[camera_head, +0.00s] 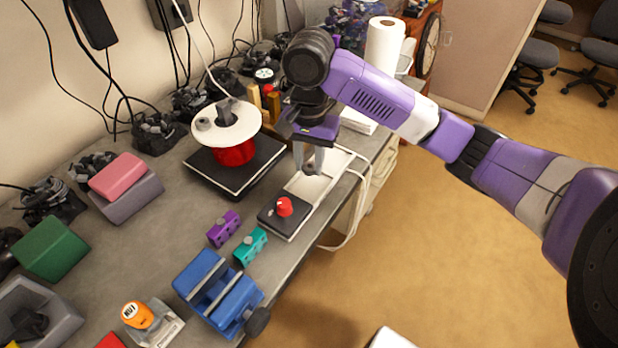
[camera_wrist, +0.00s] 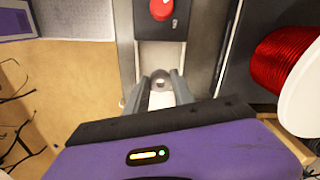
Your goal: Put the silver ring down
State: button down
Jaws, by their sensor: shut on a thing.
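The silver ring (camera_head: 311,170) is at the tips of my gripper (camera_head: 309,165), low over the white plate of a device with a red knob (camera_head: 284,206). In the wrist view, the ring (camera_wrist: 160,84) sits between the two grey fingers of my gripper (camera_wrist: 161,82), which are shut on it. The fingers point down at the bench. I cannot tell whether the ring touches the white plate (camera_head: 325,180).
A red wire spool (camera_head: 235,152) with a white top stands on a black base to the left. Purple (camera_head: 223,229) and teal (camera_head: 250,247) blocks and a blue vise (camera_head: 218,292) lie nearer the front. A white cable (camera_head: 358,205) runs along the bench's right edge.

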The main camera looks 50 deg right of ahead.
aim_at(310, 186)
jog(key=shift+f, duration=2.5)
jog(key=shift+f, duration=0.1)
jog(key=c, duration=1.4)
grip_release()
jog(key=shift+o, duration=0.2)
notch_tip(310, 186, up, 12)
jog(key=shift+r+p, duration=0.15)
jog(key=shift+p, duration=0.3)
